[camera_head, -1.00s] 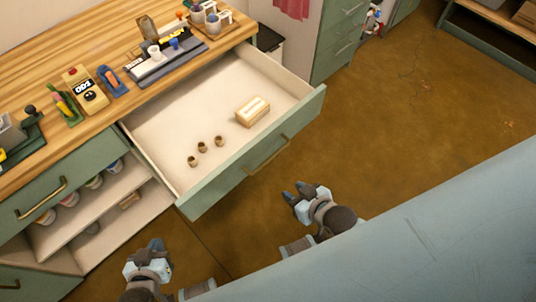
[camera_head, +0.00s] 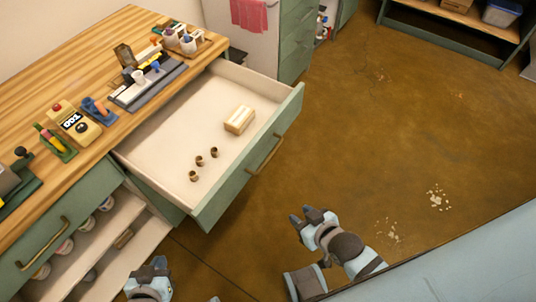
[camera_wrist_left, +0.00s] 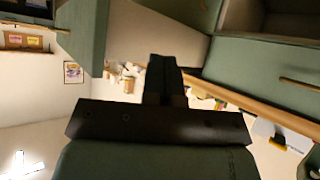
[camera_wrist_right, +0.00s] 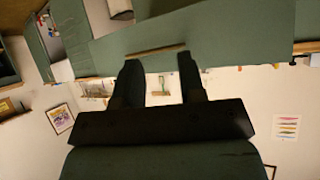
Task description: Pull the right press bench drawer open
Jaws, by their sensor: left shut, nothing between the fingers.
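The right press bench drawer (camera_head: 225,185) is pulled well out from under the wooden worktop in the head view. It has a green front with a brass bar handle (camera_head: 264,156), and its pale inside shows. My right gripper (camera_head: 312,213) is in front of the drawer, apart from the handle. In the right wrist view its two fingers (camera_wrist_right: 158,72) are spread and empty, with the handle (camera_wrist_right: 155,50) beyond them. My left gripper (camera_head: 158,266) is low at the left, in front of the bench; its fingers (camera_wrist_left: 163,72) are together in the left wrist view.
The drawer holds a small pale box (camera_head: 239,120) and three small brown pots. The neighbouring left drawer (camera_head: 75,205) is shut above open shelves with jars. Tools and bottles stand on the worktop (camera_head: 90,50). Brown floor (camera_head: 400,130) is clear to the right.

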